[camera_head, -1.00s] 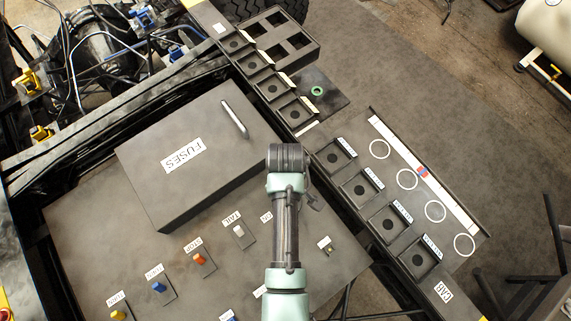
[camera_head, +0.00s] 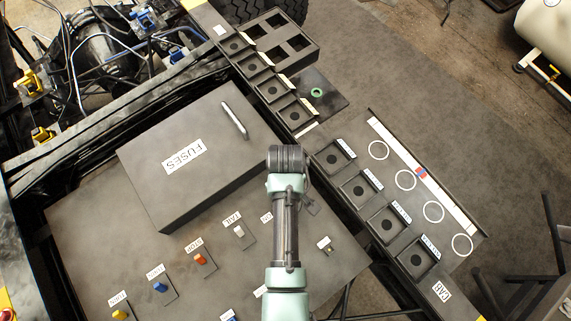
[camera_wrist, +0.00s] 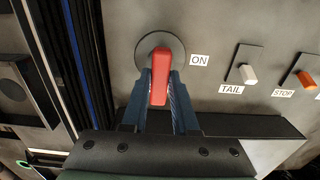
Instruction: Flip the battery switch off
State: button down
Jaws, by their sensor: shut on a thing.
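The battery switch (camera_wrist: 161,67) is a red handle on a round grey plate, beside an ON label (camera_wrist: 200,60) in the wrist view. The handle lies roughly vertical in that picture. My gripper (camera_wrist: 160,88) has its two dark blue fingers on either side of the handle, shut on it. In the head view my arm (camera_head: 287,210) hides the switch and my fingers; only part of the ON label (camera_head: 266,217) shows beside the arm.
A white TAIL switch (camera_head: 239,231) and an orange STOP switch (camera_head: 201,259) stand close to the battery switch. The raised FUSES box (camera_head: 190,160) with its handle lies beyond them. Square holders (camera_head: 360,189) line the panel's right edge.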

jog(key=c, duration=0.7)
grip_release()
notch_tip(320, 180, up, 13)
jog(key=shift+b, duration=0.45)
jog(key=shift+w, duration=0.1)
